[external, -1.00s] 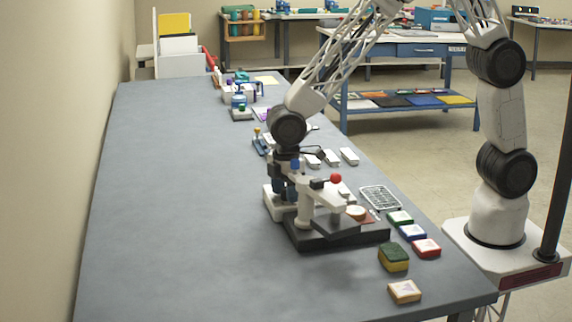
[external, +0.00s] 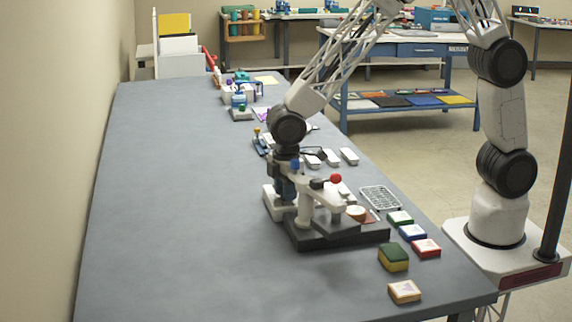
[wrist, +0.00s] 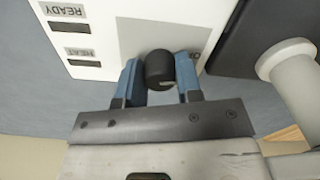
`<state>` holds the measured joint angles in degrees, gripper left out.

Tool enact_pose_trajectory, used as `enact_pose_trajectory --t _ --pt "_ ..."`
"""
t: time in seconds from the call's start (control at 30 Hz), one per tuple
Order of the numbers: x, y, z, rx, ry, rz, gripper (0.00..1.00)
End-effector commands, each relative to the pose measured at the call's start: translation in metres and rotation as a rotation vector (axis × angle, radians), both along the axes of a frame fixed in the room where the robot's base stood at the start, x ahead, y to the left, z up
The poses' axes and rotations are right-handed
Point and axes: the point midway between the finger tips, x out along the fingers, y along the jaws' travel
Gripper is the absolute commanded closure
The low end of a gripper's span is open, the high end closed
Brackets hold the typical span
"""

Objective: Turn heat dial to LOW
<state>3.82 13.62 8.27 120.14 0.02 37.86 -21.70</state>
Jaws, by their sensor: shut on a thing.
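The heat dial (wrist: 160,70) is a black round knob on a grey plate of a white panel, seen in the wrist view. My gripper (wrist: 160,78) has its two blue fingers on either side of the knob, shut on it. The white panel (wrist: 90,15) carries READY and HEAT labels with dark windows, upside down in this view. The dial's markings are mostly hidden by the fingers, so its setting cannot be read. In the external view my gripper (external: 286,190) points down at the white unit (external: 272,204), and the dial is hidden there.
A press with a dark base (external: 310,237) and red-knobbed lever (external: 336,178) stands right beside my gripper. A wire tray (external: 380,198), coloured pads (external: 412,232) and a green-yellow sponge block (external: 393,257) lie to its right. The table's left side is clear.

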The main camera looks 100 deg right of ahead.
Motion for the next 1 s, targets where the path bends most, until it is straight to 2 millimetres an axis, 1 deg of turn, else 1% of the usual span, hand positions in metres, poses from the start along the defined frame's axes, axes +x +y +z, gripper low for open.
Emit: enact_pose_trajectory --t 0.27,0.7,1.0 --pt "-0.0010 -0.0002 0.0003 0.000 0.002 -0.183 0.91" --pt "-0.0012 -0.0002 -0.0005 0.000 0.003 -0.568 0.91" --pt "-0.0009 -0.0002 -0.0007 0.000 0.003 -0.742 0.91"
